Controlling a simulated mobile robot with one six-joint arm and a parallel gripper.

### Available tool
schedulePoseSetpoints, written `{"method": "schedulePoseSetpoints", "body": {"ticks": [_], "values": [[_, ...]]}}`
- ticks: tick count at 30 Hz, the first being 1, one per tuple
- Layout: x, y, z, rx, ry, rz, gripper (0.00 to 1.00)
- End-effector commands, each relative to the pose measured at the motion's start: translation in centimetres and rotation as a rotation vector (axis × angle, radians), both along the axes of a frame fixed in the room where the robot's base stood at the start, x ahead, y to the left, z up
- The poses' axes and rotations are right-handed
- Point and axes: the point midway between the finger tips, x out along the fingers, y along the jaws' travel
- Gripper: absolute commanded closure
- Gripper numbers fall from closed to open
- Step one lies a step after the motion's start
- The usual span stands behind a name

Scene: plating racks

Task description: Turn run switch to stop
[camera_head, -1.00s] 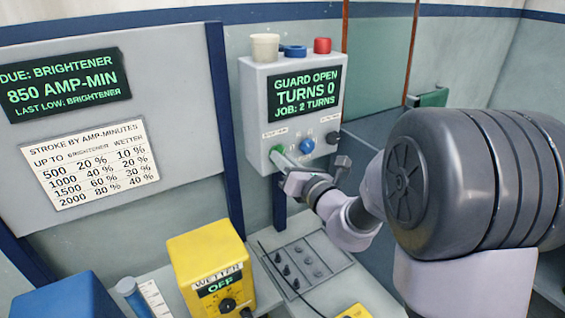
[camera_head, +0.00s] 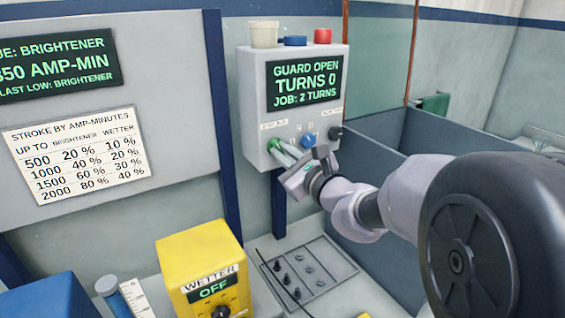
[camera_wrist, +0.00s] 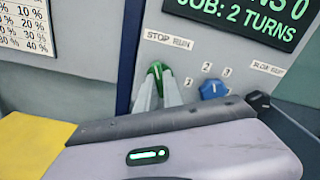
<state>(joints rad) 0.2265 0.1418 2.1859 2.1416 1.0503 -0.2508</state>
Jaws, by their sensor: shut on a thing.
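The grey control box (camera_head: 256,97) is mounted at the back, with a screen (camera_head: 303,82) reading "GUARD OPEN, TURNS 0, JOB: 2 TURNS". The run switch is a green knob (camera_wrist: 157,68) under a "STOP RUN" label (camera_wrist: 168,39) in the wrist view. My gripper (camera_wrist: 160,80) is shut on this green knob, with one finger on each side. In the head view my gripper (camera_head: 277,147) reaches the box's lower left from the right. The fingers hide part of the knob, and its exact pointing is hard to tell.
A blue selector knob (camera_wrist: 213,89) sits right of the green one, with a black knob (camera_wrist: 257,101) farther right. A yellow wetter box (camera_head: 197,247) reading "OFF" and a grey panel with small knobs (camera_head: 322,262) are below. A cream cup (camera_head: 264,35) stands on the control box.

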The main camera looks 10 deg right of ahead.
Motion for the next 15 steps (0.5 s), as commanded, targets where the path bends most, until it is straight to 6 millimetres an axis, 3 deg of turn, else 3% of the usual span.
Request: {"method": "schedulePoseSetpoints", "body": {"ticks": [15], "values": [[0.01, -0.03, -0.03, -0.148, -0.048, 0.000, 1.00]]}}
